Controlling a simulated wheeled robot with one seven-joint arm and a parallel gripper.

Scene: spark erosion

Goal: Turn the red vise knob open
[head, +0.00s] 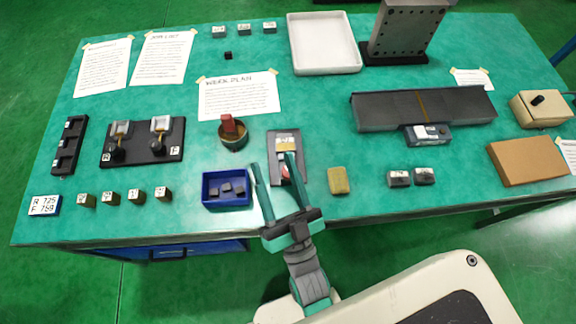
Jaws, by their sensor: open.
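The small dark vise (276,136) lies on the green table near the front middle, with a tan labelled block (286,144) at its middle. A small red part (286,172), which looks like the vise knob, shows at the near end, partly hidden by my right finger. My gripper (272,160) is open and empty, reaching in from the front edge. Its left finger is left of the vise and its right finger overlaps the vise in the picture. I cannot tell its height or whether it touches the knob.
A blue bin (227,205) with dark pieces stands close left of my gripper. A round pot (232,143) holding a red block (229,125) is behind it. A yellow block (339,180) lies to the right. A long dark fixture (380,112) stands farther right.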

